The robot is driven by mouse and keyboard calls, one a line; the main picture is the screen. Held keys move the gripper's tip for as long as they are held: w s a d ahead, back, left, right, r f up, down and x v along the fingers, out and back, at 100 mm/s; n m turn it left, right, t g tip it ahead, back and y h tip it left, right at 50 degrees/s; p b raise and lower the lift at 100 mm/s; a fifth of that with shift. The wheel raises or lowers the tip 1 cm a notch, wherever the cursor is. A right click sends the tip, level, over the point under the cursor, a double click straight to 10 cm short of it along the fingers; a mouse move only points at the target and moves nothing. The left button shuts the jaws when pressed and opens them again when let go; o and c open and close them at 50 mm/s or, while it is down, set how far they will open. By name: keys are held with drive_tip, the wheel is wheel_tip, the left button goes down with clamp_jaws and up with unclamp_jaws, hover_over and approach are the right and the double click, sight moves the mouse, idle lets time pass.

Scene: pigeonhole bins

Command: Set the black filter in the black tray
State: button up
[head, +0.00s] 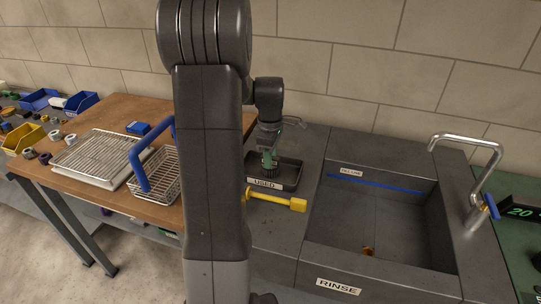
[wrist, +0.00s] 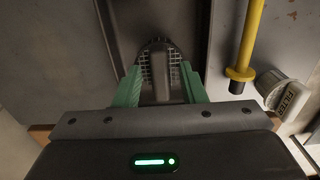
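The black tray (head: 290,174) with a "USED" label on its front lies on the grey counter, left of the sink. My gripper (head: 268,157) is over the tray, its green fingers pointing down. The black filter (head: 270,168), dark and ribbed, shows at the fingertips, low over or in the tray. In the wrist view the filter (wrist: 160,62), with a mesh pattern on its sides, is between the two green fingers (wrist: 161,85), which appear to press it from both sides. I cannot tell whether its underside touches the tray floor.
A yellow-handled tool (head: 276,200) lies just in front of the tray. The sink (head: 375,220) with a "RINSE" label is to the right, beside a tap (head: 474,170). A wire basket (head: 160,180) with a blue handle and a rack (head: 95,160) stand on the wooden table at left.

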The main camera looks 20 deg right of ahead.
wheel_tip(320, 180, up, 12)
idle(0.4)
idle(0.4)
